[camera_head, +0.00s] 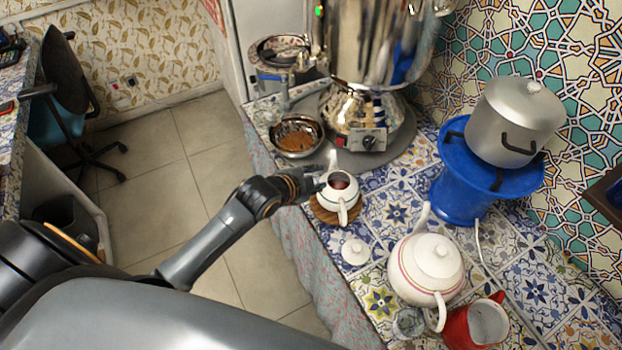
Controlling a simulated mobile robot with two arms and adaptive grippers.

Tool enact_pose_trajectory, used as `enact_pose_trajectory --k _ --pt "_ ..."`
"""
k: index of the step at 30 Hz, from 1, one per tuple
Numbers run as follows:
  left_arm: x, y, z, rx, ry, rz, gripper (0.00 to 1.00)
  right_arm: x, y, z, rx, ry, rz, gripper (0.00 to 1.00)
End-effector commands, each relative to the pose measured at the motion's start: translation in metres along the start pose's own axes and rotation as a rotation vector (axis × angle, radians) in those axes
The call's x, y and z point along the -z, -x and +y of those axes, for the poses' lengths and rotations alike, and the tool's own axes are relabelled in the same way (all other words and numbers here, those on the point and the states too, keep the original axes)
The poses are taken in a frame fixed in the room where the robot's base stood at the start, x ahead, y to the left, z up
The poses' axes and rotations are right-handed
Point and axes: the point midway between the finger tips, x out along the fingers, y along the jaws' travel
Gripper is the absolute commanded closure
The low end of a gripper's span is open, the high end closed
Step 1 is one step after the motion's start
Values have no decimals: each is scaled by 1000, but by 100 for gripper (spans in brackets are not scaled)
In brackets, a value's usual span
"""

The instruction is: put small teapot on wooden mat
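The small teapot (342,194) is white, lidless and upright, with dark red-brown inside its open top. Its spout points away and its handle points towards me. It is on or just over the round wooden mat (323,213), whose brown edge shows at its left and front; I cannot tell whether its base touches the mat. Its white lid (355,252) lies apart on the tiled counter. My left gripper (314,184) is at the teapot's left side, close to its body. Its fingertips are dark and small, so its grip is unclear. My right gripper is out of view.
A large samovar (366,110) stands behind the teapot, with a metal bowl (297,137) to its left. At the right are a large white teapot (426,270), a red pitcher (475,324), a glass (408,323) and a blue stand (463,192) bearing a metal pot (515,122).

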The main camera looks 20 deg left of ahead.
Motion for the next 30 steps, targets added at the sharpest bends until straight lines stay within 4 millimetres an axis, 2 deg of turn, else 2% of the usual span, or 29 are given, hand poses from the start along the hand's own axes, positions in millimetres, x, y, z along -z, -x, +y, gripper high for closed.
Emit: enact_pose_trajectory --k 4,10,16,20,23,26,27,29,30 --pt "-1 17 0 0 -1 0 71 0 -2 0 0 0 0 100" --pt "0 25 0 0 0 0 71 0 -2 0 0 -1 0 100" --pt "-2 23 2 -3 6 -5 71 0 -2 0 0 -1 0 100" --pt "-31 4 24 -31 78 -55 71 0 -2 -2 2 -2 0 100" --pt "-79 -22 69 -74 198 -141 71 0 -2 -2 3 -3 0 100" --pt "-139 -41 138 -125 344 -253 71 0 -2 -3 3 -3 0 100" --pt "-162 -44 169 -147 402 -299 71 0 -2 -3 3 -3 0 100" --pt "-195 -44 218 -177 482 -369 71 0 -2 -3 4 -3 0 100" --pt "-215 -40 252 -198 535 -417 71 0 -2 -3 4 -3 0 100"
